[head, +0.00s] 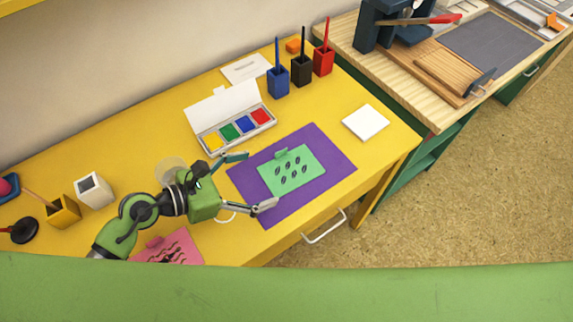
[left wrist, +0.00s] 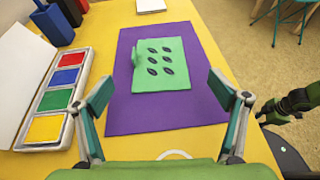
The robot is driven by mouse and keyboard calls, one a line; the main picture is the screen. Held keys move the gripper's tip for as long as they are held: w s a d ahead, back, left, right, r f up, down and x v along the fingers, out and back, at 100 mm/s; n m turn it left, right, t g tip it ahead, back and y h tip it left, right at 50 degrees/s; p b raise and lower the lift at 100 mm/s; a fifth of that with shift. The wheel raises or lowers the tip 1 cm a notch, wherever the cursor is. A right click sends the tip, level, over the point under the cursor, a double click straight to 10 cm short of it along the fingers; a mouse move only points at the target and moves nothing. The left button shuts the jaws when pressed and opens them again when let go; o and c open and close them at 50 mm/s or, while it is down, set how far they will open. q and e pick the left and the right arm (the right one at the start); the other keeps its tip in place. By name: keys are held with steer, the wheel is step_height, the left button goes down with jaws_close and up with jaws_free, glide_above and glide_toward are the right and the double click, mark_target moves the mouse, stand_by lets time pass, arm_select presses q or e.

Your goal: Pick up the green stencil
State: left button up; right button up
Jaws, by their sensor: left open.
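The green stencil (head: 298,173) lies flat on a purple mat (head: 245,180) on the yellow table. It has several dark leaf-shaped cutouts and a small raised tab on its edge. In the left wrist view the stencil (left wrist: 175,80) lies ahead, beyond my fingertips, with the purple mat (left wrist: 150,120) around it. My left gripper (head: 256,181) is open and empty, at the near left edge of the mat. In the left wrist view its two fingers (left wrist: 162,92) are spread wide, with a gap between them and the stencil. My right gripper is not clearly in view.
An inkpad box (head: 222,138) with yellow, green, blue and red pads stands open behind the mat. Blue, black and red holders (head: 302,70) stand further back. A white pad (head: 365,122) lies right of the mat. A pink stencil (head: 172,248) lies near my left arm.

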mark_target(283, 174)
arm_select(q)
steer(key=x, duration=0.2)
steer(key=shift+w+d+f, duration=0.1)
steer(key=shift+w+d, duration=0.15)
steer(key=shift+w+d+f, duration=0.2)
steer(key=shift+w+d, duration=0.05)
steer(key=shift+d, duration=0.1)
steer(key=shift+w+d+p, duration=0.15)
steer(key=shift+d+p, duration=0.2)
steer(key=x, duration=0.3)
steer(key=shift+w+d+p, duration=0.15)
steer(key=shift+d+p, duration=0.1)
steer(key=shift+p, duration=0.05)
steer(key=shift+w+d+f, duration=0.2)
steer(key=shift+d+f, duration=0.05)
steer(key=shift+d, duration=0.05)
steer(key=shift+c, duration=0.4)
steer(key=shift+s, duration=0.1)
steer(key=c, duration=1.4)
steer(key=shift+s+f, duration=0.1)
steer(key=shift+f, duration=0.05)
jaws_close()
arm_select(e)
steer(key=shift+w+a+r, duration=0.1)
steer(key=shift+a+r, duration=0.55)
steer(key=shift+r, duration=0.2)
